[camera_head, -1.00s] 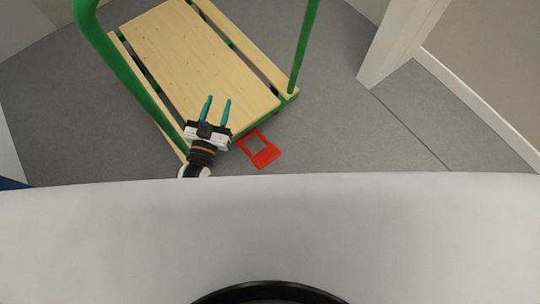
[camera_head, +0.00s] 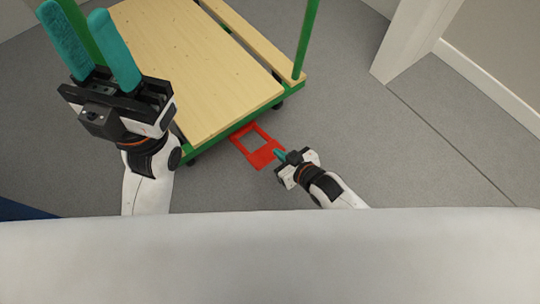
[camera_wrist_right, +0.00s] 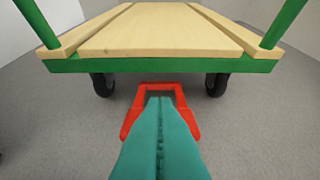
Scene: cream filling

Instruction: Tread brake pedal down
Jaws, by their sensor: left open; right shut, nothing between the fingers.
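The red brake pedal (camera_head: 264,157) is a flat frame with a square opening, sticking out low from the near edge of the green-framed wooden cart (camera_head: 200,62). In the right wrist view the pedal (camera_wrist_right: 131,117) is straight ahead, partly hidden behind my fingers. My right gripper (camera_head: 279,154) is shut and empty, its teal fingertips at the pedal's right near corner in the head view. I cannot tell whether they touch it. In the right wrist view its fingers (camera_wrist_right: 160,130) point at the pedal. My left gripper (camera_head: 95,40) is open and empty, raised high at the left.
Green upright posts (camera_head: 307,40) rise from the cart's sides. Black wheels (camera_wrist_right: 216,84) stand under it on grey floor. A white wall post (camera_head: 412,40) is at the upper right. Floor to the right of the cart is clear.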

